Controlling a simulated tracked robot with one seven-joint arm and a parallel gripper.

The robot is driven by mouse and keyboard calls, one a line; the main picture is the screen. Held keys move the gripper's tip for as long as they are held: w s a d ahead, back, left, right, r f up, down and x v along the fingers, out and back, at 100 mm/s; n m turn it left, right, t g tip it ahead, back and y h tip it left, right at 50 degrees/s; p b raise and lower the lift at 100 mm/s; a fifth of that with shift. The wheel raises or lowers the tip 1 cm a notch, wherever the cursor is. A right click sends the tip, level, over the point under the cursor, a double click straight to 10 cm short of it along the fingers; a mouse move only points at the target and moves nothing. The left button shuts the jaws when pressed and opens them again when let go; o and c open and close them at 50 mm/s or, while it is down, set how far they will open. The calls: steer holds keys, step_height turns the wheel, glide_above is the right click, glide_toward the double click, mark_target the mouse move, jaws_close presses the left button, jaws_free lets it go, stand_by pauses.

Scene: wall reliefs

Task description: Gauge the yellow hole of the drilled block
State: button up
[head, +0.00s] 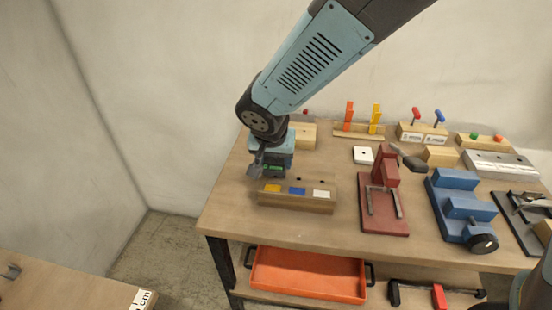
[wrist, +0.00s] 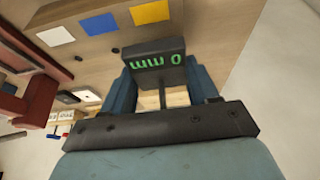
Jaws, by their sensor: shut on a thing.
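The drilled block (head: 295,207) is a long wooden block near the table's front left. It has a yellow patch (head: 272,188), a blue patch and a white patch. Dark holes show on its top by the blue and white patches; the hole by the yellow one is hidden behind my gripper. My gripper (head: 272,168) is shut on a dark gauge (wrist: 153,60) over the block's left end. Its green display reads 0 mm in the wrist view, upside down. The yellow patch (wrist: 150,12) also shows there. I cannot tell whether the gauge touches the block.
A red clamp stand (head: 384,195) stands right of the block, then a blue vise (head: 462,208). A white plate (head: 362,155) and several wooden blocks lie behind. An orange tray (head: 308,275) sits below the tabletop. The table's left edge is close to the block.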

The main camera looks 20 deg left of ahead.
steer(key=shift+f, duration=0.75)
stand_by(0.6)
steer(key=o, duration=1.2)
steer(key=shift+o, duration=0.2)
steer(key=v, duration=1.4)
steer(key=w+d+r+m, duration=0.1)
steer(key=w+d+r, duration=0.15)
steer(key=d, duration=0.55)
steer(key=w+d+r, duration=0.1)
steer(key=w+d, duration=0.2)
steer(key=d, duration=0.4)
steer(key=w+d+r+m, duration=0.1)
steer(key=w+d+r, duration=0.15)
steer(key=d, duration=0.55)
steer(key=s+d, duration=0.3)
steer(key=d, duration=0.7)
steer(key=s+d+r+t+h, duration=0.1)
steer(key=s+d, duration=0.3)
steer(key=d, duration=0.7)
steer(key=shift+s+r+m, duration=0.2)
steer(key=shift+s+m, duration=0.15)
steer(key=shift+m, duration=0.05)
